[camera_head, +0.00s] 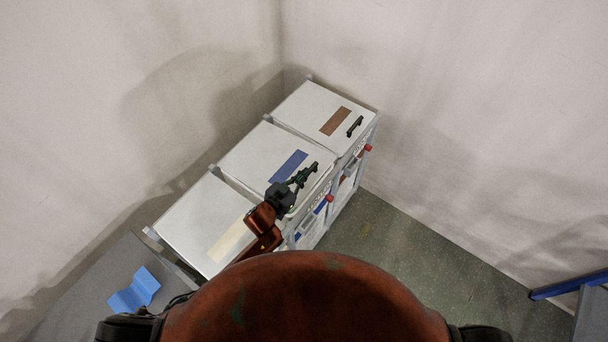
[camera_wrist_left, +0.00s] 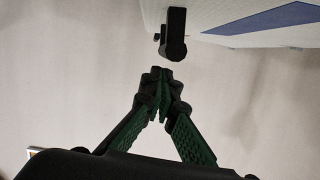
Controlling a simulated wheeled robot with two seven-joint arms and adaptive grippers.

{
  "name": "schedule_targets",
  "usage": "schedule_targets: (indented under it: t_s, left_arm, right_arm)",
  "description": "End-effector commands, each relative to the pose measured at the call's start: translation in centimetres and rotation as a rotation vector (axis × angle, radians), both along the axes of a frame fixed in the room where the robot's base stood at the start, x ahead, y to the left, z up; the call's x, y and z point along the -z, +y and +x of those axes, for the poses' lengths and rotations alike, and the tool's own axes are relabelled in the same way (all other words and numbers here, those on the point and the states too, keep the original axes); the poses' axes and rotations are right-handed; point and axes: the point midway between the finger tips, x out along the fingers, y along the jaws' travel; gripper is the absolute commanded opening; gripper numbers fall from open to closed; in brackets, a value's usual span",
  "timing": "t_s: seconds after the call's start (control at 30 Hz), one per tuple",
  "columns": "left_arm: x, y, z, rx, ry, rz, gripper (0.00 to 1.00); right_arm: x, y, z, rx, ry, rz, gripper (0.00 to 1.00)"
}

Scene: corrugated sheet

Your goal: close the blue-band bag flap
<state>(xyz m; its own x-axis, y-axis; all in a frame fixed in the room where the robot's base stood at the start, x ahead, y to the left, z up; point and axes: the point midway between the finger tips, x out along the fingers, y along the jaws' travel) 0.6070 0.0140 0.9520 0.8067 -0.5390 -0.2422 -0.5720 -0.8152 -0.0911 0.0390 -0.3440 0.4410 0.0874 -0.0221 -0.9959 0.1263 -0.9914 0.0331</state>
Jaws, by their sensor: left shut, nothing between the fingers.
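The blue-band flap (camera_head: 250,155) is the white lid of the middle bag in a row of three. It carries a blue band (camera_head: 288,166) and lies roughly level with its neighbours; I cannot tell whether its front edge is fully down. My left gripper (camera_head: 312,167) is over the flap's front edge and hides the handle there. In the left wrist view, the shut, empty fingertips (camera_wrist_left: 160,76) point at the black handle (camera_wrist_left: 174,36), with a small gap showing between them. The blue band also shows there (camera_wrist_left: 275,18). My right gripper is out of view.
A brown-band lid (camera_head: 315,105) with a black handle (camera_head: 355,126) is beyond, and a cream-band lid (camera_head: 200,220) is nearer. A grey frame surrounds the bags, close to the walls. A blue piece (camera_head: 134,290) lies on a grey surface. Floor (camera_head: 400,250) is clear at right.

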Motion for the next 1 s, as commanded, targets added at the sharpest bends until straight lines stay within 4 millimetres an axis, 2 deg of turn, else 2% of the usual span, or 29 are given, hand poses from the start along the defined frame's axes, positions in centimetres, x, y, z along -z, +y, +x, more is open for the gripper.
schedule_targets:
  t_s: [0.03, 0.23, 0.3, 0.5, 0.7, 0.83, 1.0]
  left_arm:
    - [-1.2, -0.1, 0.0, 0.000, -0.001, -0.001, 0.00]
    - [-3.7, -0.1, -0.4, 0.000, 0.000, 0.000, 0.00]
    - [-3.4, 1.1, -2.1, 0.000, 0.001, 0.001, 0.00]
    - [-4.3, 3.4, -5.5, 0.000, 0.000, 0.001, 0.00]
    - [-5.1, 4.8, -7.6, 0.001, 0.000, 0.001, 0.00]
    - [-5.1, 5.4, -7.8, 0.003, 0.015, -0.026, 0.00]
    - [-4.6, 7.0, -6.0, 0.008, 0.136, -0.205, 0.00]
  right_arm:
    - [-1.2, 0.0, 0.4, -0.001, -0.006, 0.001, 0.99]
    - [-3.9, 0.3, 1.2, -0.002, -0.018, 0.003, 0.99]
    - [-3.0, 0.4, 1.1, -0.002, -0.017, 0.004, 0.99]
    - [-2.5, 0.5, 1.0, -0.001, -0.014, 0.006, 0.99]
    - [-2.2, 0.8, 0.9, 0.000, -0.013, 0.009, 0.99]
    - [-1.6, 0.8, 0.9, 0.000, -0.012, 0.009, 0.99]
    - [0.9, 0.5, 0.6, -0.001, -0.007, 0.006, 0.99]
